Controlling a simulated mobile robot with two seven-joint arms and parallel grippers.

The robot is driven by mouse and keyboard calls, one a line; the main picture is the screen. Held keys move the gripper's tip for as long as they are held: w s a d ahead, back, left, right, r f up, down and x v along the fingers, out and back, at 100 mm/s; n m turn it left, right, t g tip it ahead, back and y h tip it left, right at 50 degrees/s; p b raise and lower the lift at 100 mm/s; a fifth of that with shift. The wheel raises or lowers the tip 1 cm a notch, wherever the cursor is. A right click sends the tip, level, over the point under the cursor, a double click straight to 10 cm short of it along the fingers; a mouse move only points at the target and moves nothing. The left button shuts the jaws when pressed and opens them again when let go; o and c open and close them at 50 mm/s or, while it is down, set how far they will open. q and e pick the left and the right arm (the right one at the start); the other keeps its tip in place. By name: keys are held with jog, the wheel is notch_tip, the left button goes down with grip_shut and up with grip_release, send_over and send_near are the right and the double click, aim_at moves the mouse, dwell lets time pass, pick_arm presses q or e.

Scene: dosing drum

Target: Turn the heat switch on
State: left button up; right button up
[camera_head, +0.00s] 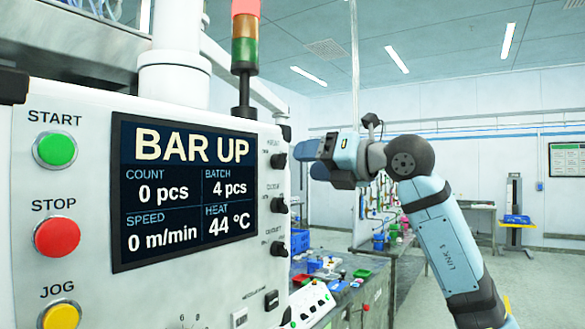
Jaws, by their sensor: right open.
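The white control panel (70,150) fills the left side. Its screen (185,190) reads BAR UP, HEAT 44 °C, SPEED 0 m/min, COUNT 0 pcs and BATCH 4 pcs. Three black knobs sit in a column right of the screen: top (278,160), middle (279,205) and bottom (279,249). A small black switch (271,299) is below them. Their labels are too small to read, so I cannot tell which is the heat switch. My right gripper (320,159) is open and empty, just right of the top knob and apart from the panel. My left gripper is out of view.
Green START (55,150), red STOP (57,236) and yellow JOG (60,316) buttons line the panel's left. A signal tower (245,45) stands above. A bench with blue bins (299,241) and a small button box (308,303) lies behind, right of the panel.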

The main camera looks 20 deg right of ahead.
jog(key=b+v, duration=0.1)
jog(key=v, duration=0.7)
